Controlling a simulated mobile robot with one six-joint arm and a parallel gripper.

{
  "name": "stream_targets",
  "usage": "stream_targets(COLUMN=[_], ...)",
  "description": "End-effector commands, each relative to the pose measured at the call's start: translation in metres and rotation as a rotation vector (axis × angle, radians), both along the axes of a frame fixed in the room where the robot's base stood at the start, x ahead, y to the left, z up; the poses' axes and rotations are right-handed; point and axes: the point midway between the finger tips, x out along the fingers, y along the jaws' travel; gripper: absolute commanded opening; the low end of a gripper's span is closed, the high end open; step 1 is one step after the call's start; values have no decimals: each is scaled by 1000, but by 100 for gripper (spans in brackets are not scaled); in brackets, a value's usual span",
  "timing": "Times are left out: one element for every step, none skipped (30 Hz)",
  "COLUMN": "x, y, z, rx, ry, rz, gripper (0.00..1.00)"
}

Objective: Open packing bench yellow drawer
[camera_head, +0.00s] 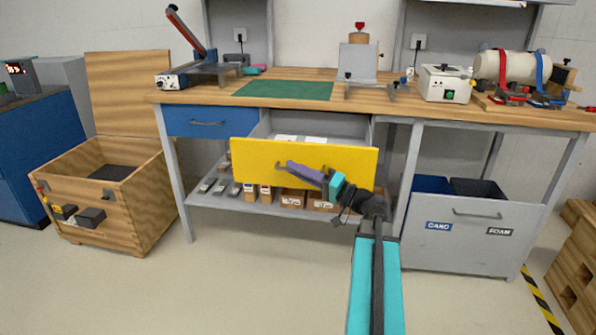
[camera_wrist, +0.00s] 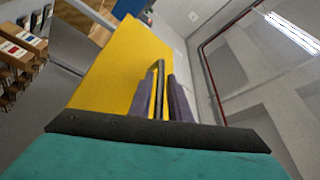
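The yellow drawer (camera_head: 352,161) of the packing bench is pulled well out, and its grey inside shows behind the front with pale items in it. Its yellow front also fills the middle of the wrist view (camera_wrist: 125,62). My gripper (camera_head: 290,166) is at the drawer's front, its purple fingers lying along the handle. In the wrist view, the dark handle bar (camera_wrist: 160,80) runs between the two fingers (camera_wrist: 160,98), which are closed on it. In the head view the fingers and wrist hide part of the handle.
A blue drawer (camera_head: 208,122) at the left of the bench is shut. A wooden crate (camera_head: 130,205) with a raised lid stands left. A grey bin front (camera_head: 470,238) is at the right. Boxes stand on the lower shelf (camera_head: 262,208). The floor in front is clear.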

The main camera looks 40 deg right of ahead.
Motion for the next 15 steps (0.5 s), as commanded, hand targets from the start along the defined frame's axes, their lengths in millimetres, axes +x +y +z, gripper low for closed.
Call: stream_targets(x=[-1, -1, -2, -3, -4, -6, -8, -10, -13, -15, -18, -23, -26, -30, -34], y=[0, -1, -1, -2, -2, -3, -4, -5, -6, -7, -9, -11, -13, -14, -17], z=[0, 0, 0, 0, -1, -1, -1, -2, -3, -3, -4, -5, -5, -6, -7], rx=[0, 0, 0, 0, 0, 1, 1, 1, 1, 1, 1, 2, 2, 1, 1], ry=[0, 0, 0, 0, 0, 0, 0, 0, 1, 1, 0, 0, 0, 0, 0], rz=[0, -1, -1, -1, -2, -2, -2, -2, -1, -1, -2, -3, -3, -2, -2], gripper=[17, 17, 17, 17, 17, 17, 17, 17, 17, 17, 17, 17, 17, 17, 17])
